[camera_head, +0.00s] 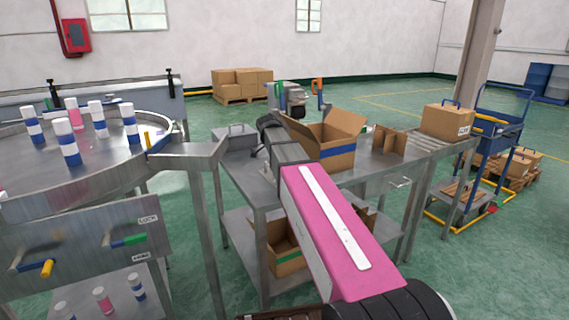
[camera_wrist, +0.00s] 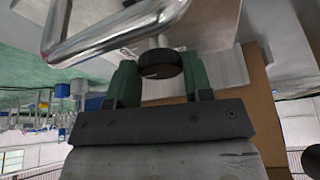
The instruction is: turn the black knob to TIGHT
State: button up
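The black knob (camera_wrist: 160,64) is a short round cylinder with a pale mark line on its near face, in the wrist view. My gripper (camera_wrist: 160,75) has one green finger on each side of it. The fingers look closed against the knob's sides, with no clear gap. A metal stem rises behind the knob, beside a bent shiny tube (camera_wrist: 115,30). In the head view my pink arm reaches over the steel table, and its dark end hides the knob. I can read no TIGHT label in either view.
An open cardboard box (camera_head: 338,158) stands on the steel table just right of my arm. A grey lidded box (camera_head: 235,139) is at left. A round table (camera_head: 105,165) with several blue-and-white cans is farther left. A blue cart (camera_head: 500,130) stands right.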

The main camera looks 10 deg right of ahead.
jog(key=o, duration=0.4)
jog(key=shift+c, duration=0.2)
jog(key=shift+r, duration=0.1)
jog(key=v, duration=1)
jog(key=shift+r, duration=0.3)
jog(key=shift+s+a, duration=0.1)
jog(key=shift+a, duration=0.05)
